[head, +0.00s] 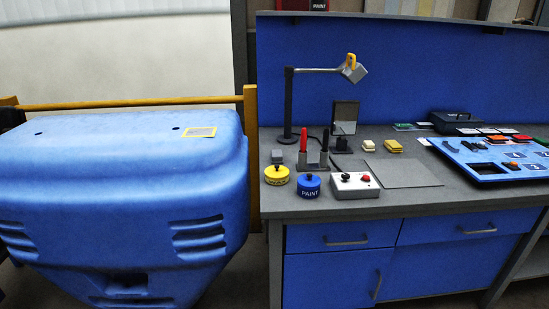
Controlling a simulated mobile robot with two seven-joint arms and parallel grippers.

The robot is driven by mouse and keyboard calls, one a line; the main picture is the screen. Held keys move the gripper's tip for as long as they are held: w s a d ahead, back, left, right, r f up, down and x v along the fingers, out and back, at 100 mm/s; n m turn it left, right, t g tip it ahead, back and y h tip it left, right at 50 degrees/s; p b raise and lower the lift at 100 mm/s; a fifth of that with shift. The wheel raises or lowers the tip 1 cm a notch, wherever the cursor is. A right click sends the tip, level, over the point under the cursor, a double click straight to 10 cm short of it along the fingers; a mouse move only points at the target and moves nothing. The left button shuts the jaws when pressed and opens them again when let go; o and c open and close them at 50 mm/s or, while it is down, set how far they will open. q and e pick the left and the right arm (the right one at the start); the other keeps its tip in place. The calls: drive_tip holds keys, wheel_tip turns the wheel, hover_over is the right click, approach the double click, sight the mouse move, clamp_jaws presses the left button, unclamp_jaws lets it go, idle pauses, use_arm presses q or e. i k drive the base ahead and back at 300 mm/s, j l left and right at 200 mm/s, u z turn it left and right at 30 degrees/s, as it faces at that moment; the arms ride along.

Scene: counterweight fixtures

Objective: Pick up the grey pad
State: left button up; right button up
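A flat grey pad (405,173) lies on the grey workbench top (460,200), right of the middle of the bench. Its top is bare. It lies right of a white control box and left of a blue tray. A small grey block (277,157) stands at the bench's left end, behind a yellow tin. Neither of my grippers is in view.
A blue tin (309,187), a yellow tin (277,176), the control box (354,186) and a stand with a red-handled tool (304,141) crowd the left side. A lamp (288,100) rises behind. Yellow blocks (393,146) lie behind the pad. The blue tray (487,174) is right.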

sight(276, 156)
drive_tip(key=i+l+u, duration=0.1)
drive_tip(key=i, duration=0.35)
drive_tip(key=i+l, duration=0.35)
drive_tip(key=i+u, duration=0.05)
drive_tip(key=i, duration=0.05)
